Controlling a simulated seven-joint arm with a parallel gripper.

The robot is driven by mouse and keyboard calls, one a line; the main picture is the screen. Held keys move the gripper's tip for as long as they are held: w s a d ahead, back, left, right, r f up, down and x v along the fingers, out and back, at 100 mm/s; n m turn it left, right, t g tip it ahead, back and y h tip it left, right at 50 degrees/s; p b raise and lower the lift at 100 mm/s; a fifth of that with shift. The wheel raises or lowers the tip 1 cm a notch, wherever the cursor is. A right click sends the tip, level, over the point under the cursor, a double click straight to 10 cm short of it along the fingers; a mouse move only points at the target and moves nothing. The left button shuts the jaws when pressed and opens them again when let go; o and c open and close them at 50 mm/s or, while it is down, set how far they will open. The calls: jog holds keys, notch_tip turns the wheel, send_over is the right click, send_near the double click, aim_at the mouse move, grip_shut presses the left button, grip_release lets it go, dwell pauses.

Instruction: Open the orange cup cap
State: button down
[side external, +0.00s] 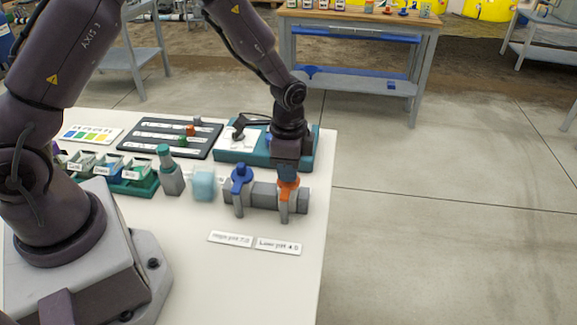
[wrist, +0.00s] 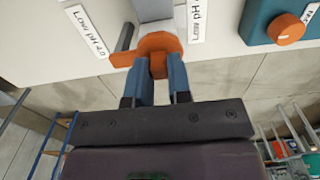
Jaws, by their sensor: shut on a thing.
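The orange cup cap (side external: 289,184) sits on the right-hand grey cup of a grey holder (side external: 265,196) near the table's right edge. In the wrist view the orange cap (wrist: 157,42) is a round disc with a tab sticking out to the left and a raised grip in its middle. My gripper (side external: 287,174) points down from above onto the cap. In the wrist view its two blue fingers (wrist: 160,68) are shut on the raised grip, one on each side. The cap looks seated on the cup; the joint beneath it is hidden.
A blue-capped cup (side external: 241,176) stands just left. Two pH label plates (side external: 278,246) lie in front. A teal unit (side external: 232,156) is behind, and its orange knob (wrist: 286,28) shows in the wrist view. A grey bottle (side external: 170,177) and pale blue block (side external: 204,184) stand left.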

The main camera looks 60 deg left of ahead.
jog(key=m, duration=0.2)
jog(key=d+m, duration=0.1)
jog(key=w+d+m, duration=0.1)
jog(key=m, duration=0.1)
jog(key=shift+w+m, duration=0.1)
jog(key=shift+m, duration=0.2)
jog(key=d+m, duration=0.1)
jog(key=m, duration=0.3)
jog(key=shift+w+d, duration=0.1)
jog(key=shift+d, duration=0.3)
jog(key=shift+s+d+m, duration=0.25)
jog(key=shift+d+m, duration=0.25)
jog(key=shift+m, duration=1.05)
jog(key=shift+s+d+m, duration=0.3)
jog(key=shift+d+m, duration=0.25)
jog(key=shift+m, duration=0.95)
jog(key=shift+s+d+m, duration=0.25)
jog(key=shift+d+m, duration=0.25)
jog(key=shift+m, duration=1.05)
jog(key=c, duration=1)
grip_release()
jog(key=shift+c, duration=0.2)
